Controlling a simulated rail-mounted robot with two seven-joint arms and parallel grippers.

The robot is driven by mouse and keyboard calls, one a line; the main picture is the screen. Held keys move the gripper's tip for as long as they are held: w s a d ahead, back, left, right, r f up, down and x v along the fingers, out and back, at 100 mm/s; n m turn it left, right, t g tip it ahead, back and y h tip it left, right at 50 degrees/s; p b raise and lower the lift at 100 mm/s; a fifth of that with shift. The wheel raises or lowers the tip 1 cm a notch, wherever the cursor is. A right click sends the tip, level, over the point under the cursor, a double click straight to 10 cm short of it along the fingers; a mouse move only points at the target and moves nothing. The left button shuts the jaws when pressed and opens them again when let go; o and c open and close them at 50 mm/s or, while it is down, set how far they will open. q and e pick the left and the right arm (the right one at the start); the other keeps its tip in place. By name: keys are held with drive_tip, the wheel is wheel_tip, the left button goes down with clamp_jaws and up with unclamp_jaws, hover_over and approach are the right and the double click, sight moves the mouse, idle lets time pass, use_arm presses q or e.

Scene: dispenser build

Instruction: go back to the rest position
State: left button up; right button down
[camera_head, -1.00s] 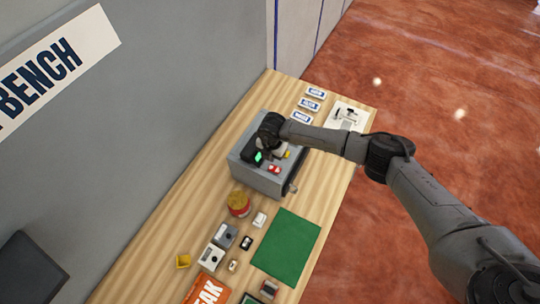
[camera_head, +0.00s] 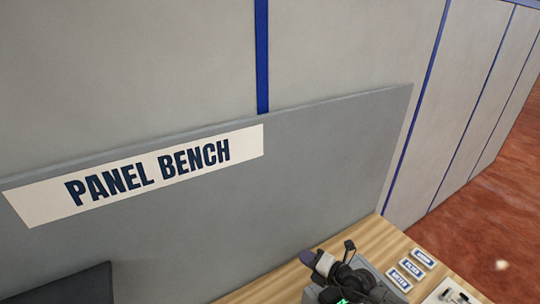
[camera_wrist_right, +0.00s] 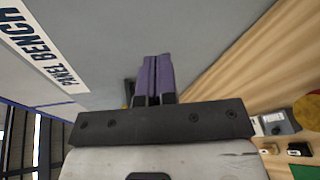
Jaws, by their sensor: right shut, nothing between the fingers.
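My right gripper (camera_head: 306,257) shows at the bottom of the head view, above the grey dispenser box (camera_head: 378,274) on the wooden bench. Its purple fingertips point left toward the grey back panel. In the right wrist view the two purple fingers (camera_wrist_right: 153,78) lie side by side, shut with nothing between them. My left gripper is in neither view.
A grey panel (camera_head: 300,190) with a "PANEL BENCH" sign (camera_head: 150,175) stands behind the bench (camera_head: 385,237). Several labelled plates (camera_head: 411,268) lie right of the box. Small parts (camera_wrist_right: 275,123) and a green mat (camera_wrist_right: 305,172) show in the wrist view.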

wheel_tip(320, 180, up, 18)
drive_tip(key=m+t+h, duration=0.2)
drive_tip(key=m+t, duration=0.5)
drive_tip(key=t, duration=0.3)
drive_tip(key=s+d+r+m+h, duration=0.3)
drive_tip(key=d+r+m+h, duration=0.25)
drive_tip(key=m+h, duration=0.6)
drive_tip(key=s+d+f+m+g+y+p, duration=0.1)
drive_tip(key=s+f+m+g, duration=0.2)
drive_tip(key=s+f, duration=0.7)
drive_tip(key=s+d+f+m+g+y+p, duration=0.1)
drive_tip(key=s+f+m+g, duration=0.3)
drive_tip(key=s, duration=1.3)
drive_tip(key=s+d+f+m+g+y+p, duration=0.1)
drive_tip(key=s+d+f+m+g, duration=0.2)
drive_tip(key=s+f+g, duration=0.7)
drive_tip(key=s+f, duration=0.4)
drive_tip(key=f, duration=0.2)
drive_tip(key=shift+s+p, duration=0.3)
